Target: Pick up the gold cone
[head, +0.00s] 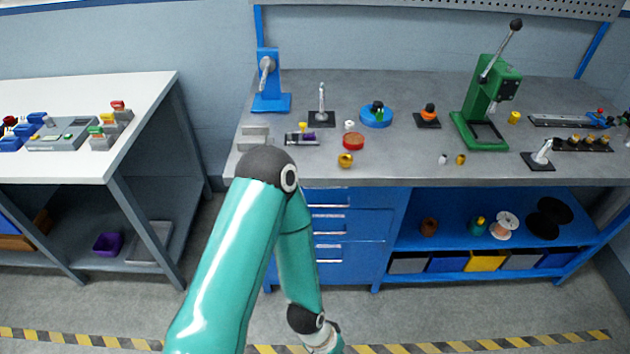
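A small shiny gold piece (345,160) sits near the front edge of the grey workbench (390,171), just in front of a red round dish. A smaller gold-brown piece (461,159) stands farther right near the same edge, beside a small whitish piece (443,159). Both are too small to tell for sure which is the gold cone. My teal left arm rises from the bottom, bends in front of the bench's left end and folds back down. Its wrist reaches the bottom edge, and the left gripper is out of frame. My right gripper is not in view.
On the bench stand a red dish (353,142), a blue round holder (376,116), a blue press (269,88), a green lever press (487,105) and a yellow cylinder (514,117). The bench front between the two gold pieces is clear. A white table (70,168) stands left.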

